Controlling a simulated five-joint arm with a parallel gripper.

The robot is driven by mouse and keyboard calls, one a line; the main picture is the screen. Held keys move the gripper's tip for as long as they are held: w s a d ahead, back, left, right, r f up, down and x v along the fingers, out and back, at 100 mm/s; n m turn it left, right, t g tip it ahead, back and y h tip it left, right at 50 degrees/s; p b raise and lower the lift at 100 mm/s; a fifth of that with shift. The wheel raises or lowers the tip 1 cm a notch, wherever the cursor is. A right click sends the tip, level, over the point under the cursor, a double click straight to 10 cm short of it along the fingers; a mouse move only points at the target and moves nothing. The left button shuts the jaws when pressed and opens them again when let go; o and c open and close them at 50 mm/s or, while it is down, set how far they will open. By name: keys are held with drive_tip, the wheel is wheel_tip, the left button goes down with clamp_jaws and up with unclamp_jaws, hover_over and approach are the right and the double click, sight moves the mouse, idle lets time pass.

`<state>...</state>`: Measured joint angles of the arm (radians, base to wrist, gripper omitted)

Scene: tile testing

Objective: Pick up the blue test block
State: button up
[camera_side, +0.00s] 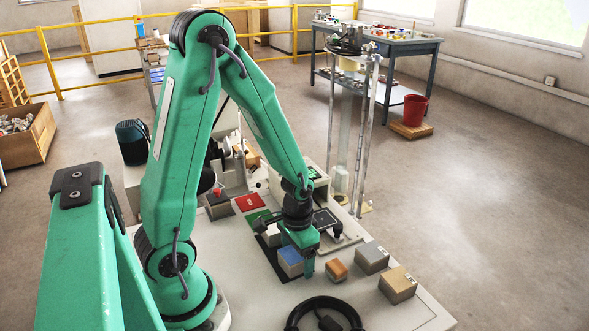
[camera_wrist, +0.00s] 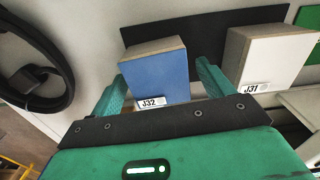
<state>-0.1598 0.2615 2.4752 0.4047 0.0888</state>
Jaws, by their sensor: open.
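The blue test block (camera_wrist: 158,76), labelled J32, sits upright in the wrist view with a grey-brown top edge. In the side view the blue block (camera_side: 290,258) stands on the worktop, partly hidden by my gripper (camera_side: 307,262). My green gripper is open, and in the wrist view its fingers (camera_wrist: 160,84) lie one on each side of the blue block. I cannot tell whether either finger touches it.
A white block (camera_wrist: 277,60) labelled J31 stands close to the right finger. A black mat (camera_wrist: 205,28) lies behind. An orange-brown block (camera_side: 337,270), a grey block (camera_side: 372,257) and a tan block (camera_side: 397,285) stand to the right. A black cable coil (camera_side: 293,318) lies in front.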

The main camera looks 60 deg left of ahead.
drive_tip(key=c, duration=1.3)
drive_tip(key=shift+r, duration=0.1)
drive_tip(key=shift+w+r, duration=0.1)
drive_tip(key=shift+r, duration=1.65)
drive_tip(key=s+d+r, duration=0.1)
drive_tip(key=d+r, duration=0.1)
drive_tip(key=d, duration=0.1)
drive_tip(key=s+d+r, duration=0.2)
drive_tip(key=d+r, duration=0.1)
drive_tip(key=d, duration=0.1)
drive_tip(key=s+d+r, duration=0.1)
drive_tip(key=d+r, duration=0.1)
drive_tip(key=d, duration=0.1)
drive_tip(key=shift+s+d+r, duration=0.2)
drive_tip(key=shift+s+d, duration=0.05)
drive_tip(key=shift+d, duration=0.15)
drive_tip(key=shift+w, duration=0.1)
